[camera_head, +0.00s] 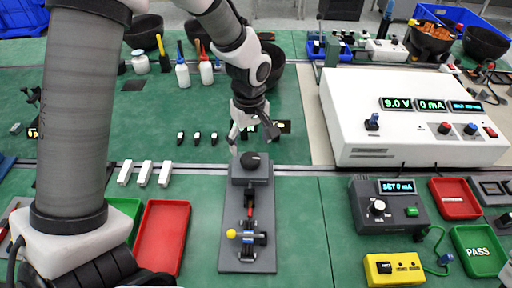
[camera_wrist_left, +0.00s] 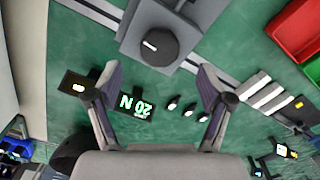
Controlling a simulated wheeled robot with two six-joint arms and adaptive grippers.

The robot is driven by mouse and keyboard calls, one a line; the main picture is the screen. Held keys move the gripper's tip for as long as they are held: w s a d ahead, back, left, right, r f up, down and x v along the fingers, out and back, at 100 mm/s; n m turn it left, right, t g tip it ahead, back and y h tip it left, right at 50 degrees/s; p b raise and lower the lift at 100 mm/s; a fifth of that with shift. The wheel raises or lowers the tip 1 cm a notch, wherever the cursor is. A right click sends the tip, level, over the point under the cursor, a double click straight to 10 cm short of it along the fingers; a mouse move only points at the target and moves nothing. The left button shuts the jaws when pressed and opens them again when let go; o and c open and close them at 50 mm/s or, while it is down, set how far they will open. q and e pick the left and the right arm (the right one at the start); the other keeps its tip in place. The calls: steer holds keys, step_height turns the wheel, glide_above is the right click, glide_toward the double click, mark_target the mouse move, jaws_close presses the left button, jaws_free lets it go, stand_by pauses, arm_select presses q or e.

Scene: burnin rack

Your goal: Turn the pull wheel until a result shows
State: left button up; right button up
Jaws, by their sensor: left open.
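The pull wheel, a dark round knob (camera_head: 254,161) with a white mark, sits on a grey block at the far end of a grey fixture plate (camera_head: 248,259). It also shows at the top of the left wrist view (camera_wrist_left: 154,45). My left gripper (camera_head: 252,138) is open and empty, just beyond the knob and apart from it. In the left wrist view its two fingers (camera_wrist_left: 157,80) are spread wide, with the knob ahead of the tips. A small display (camera_wrist_left: 134,107) reads 20 N there; the gripper partly hides it in the head view. My right gripper is not seen.
A clamped part (camera_head: 248,236) with a yellow ball lies on the fixture plate. A red tray (camera_head: 160,236) and white blocks (camera_head: 143,173) are left. A white power supply (camera_head: 415,115), grey meter box (camera_head: 388,204) and yellow box (camera_head: 394,269) are right. Green mat surrounds the plate.

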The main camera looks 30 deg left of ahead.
mark_target(252, 157)
arm_select(q)
steer(key=f, duration=0.3)
steer(key=shift+s+f, duration=0.2)
steer(key=shift+s, duration=0.15)
steer(key=shift+w+f, duration=0.3)
steer(key=shift+f, duration=0.3)
steer(key=shift+w+f, duration=0.3)
steer(key=shift+f, duration=0.25)
steer(key=shift+s+r, duration=0.1)
steer(key=shift+s, duration=0.1)
steer(key=shift+s+r, duration=0.1)
steer(key=shift+s, duration=0.05)
steer(key=shift+c, duration=1)
steer(key=c, duration=1)
steer(key=shift+o, duration=0.2)
